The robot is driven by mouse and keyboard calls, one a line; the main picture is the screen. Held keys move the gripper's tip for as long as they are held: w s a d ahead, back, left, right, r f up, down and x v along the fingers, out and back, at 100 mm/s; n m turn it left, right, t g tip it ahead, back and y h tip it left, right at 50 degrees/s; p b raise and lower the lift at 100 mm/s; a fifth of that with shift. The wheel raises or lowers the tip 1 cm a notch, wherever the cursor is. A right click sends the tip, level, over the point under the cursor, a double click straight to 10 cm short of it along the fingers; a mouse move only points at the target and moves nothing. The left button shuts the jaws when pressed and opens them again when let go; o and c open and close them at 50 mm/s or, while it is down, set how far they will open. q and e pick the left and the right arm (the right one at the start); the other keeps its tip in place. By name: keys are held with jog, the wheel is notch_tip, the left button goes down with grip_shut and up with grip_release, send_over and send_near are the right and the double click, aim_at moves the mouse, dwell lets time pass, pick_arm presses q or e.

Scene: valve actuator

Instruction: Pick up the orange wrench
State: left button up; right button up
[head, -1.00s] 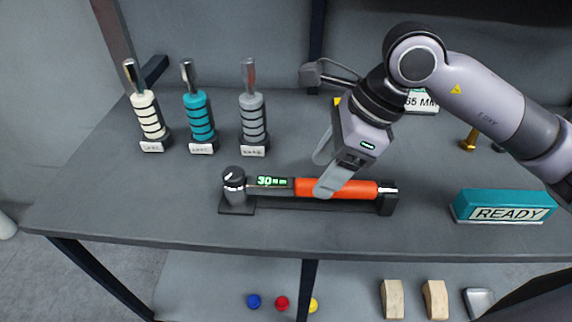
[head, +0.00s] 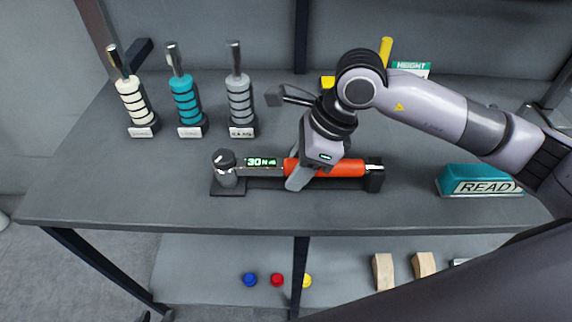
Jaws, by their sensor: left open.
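The orange wrench (head: 345,169) lies level on a dark cradle (head: 262,186) on the table. It has an orange handle, a grey shaft with a green-lit display, and a round head at its left end. My right gripper (head: 299,176), on the arm coming in from the right, points down over the left part of the handle. One finger shows in front of the handle. The other finger is hidden, so I cannot tell whether they press on it. My left gripper is not in view.
Cream (head: 134,101), teal (head: 187,101) and grey (head: 240,101) ringed tools stand at the back left. A HEIGHT sign (head: 412,68) stands behind my arm. The table's front left is clear.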

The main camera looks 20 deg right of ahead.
jog(key=shift+r, duration=0.1)
grip_shut()
jog(key=shift+r, duration=0.1)
